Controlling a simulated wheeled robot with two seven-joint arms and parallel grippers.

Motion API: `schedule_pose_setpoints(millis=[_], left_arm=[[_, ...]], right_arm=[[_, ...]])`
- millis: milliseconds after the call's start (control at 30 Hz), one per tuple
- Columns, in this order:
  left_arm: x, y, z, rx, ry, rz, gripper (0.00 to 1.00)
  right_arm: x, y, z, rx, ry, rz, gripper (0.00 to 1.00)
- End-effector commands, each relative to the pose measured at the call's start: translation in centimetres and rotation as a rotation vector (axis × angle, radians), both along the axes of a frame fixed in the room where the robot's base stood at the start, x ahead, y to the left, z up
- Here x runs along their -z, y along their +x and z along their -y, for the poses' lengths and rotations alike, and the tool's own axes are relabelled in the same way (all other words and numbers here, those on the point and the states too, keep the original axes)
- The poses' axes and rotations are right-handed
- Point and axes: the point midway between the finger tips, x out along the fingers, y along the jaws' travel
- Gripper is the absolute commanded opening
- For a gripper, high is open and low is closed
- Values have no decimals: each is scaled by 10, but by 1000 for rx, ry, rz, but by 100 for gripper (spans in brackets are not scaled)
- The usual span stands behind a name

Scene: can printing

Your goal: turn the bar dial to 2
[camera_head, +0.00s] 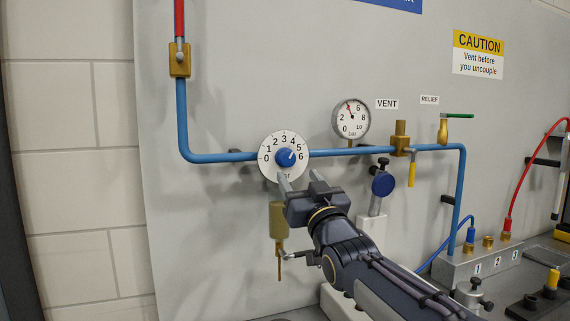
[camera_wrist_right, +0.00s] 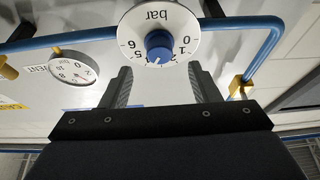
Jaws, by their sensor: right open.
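The bar dial is a round white plate (camera_head: 269,172) marked 0 to 6 with a blue knob (camera_head: 286,157) at its centre, set in the blue pipe. The knob's white mark points up and right, about at 4 to 5. The dial also shows upside down in the right wrist view, with its knob (camera_wrist_right: 159,45) nearly centred ahead of the jaws. My right gripper (camera_head: 299,179) is open and empty, just below and in front of the dial; its fingertips (camera_wrist_right: 160,76) are apart from the knob. My left gripper is not in view.
A pressure gauge (camera_head: 350,119) stands right of the dial, its needle pointing up and left. An olive bowl (camera_head: 278,222) hangs below the dial. A brass vent valve (camera_head: 401,140), a blue round knob (camera_head: 383,184) and a green-handled relief valve (camera_head: 443,129) are farther right.

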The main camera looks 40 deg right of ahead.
Motion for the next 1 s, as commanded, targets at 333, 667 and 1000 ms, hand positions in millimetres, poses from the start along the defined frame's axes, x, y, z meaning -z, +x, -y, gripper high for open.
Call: schedule_pose_setpoints(millis=[333,667,1000], left_arm=[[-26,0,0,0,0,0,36],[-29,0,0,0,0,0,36],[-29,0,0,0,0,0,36]], right_arm=[[-23,48,15,-2,6,-2,56],[-25,61,19,-1,4,-3,56],[-25,60,19,-2,5,-3,27]])
